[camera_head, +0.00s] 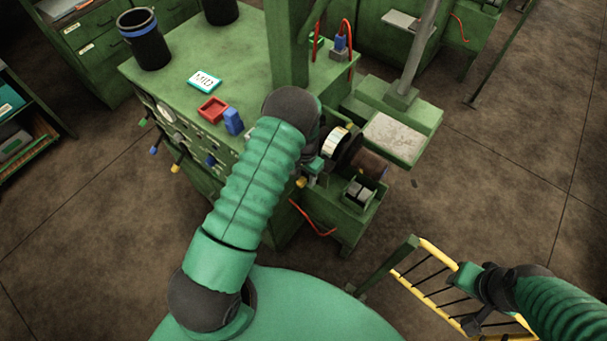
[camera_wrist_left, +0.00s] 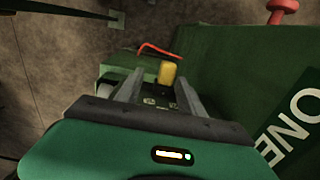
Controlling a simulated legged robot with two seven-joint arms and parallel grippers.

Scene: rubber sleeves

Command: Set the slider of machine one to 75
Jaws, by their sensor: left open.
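Machine one is the green machine (camera_head: 225,80); in the left wrist view its label ONE (camera_wrist_left: 293,125) shows at the right. A yellow slider knob (camera_wrist_left: 167,73) stands just beyond and between the fingertips of my left gripper (camera_wrist_left: 158,88). The gripper is open, with a finger on each side of the knob's line and nothing visibly held. In the head view a small yellow knob (camera_head: 300,182) shows beside my left wrist, and the arm hides most of the gripper. The scale markings are too small to read. My right gripper (camera_head: 472,322) is at the lower right, its jaws unclear.
A yellow railing (camera_head: 432,285) is beside my right arm. A red knob (camera_wrist_left: 284,8) sticks out near the left gripper.

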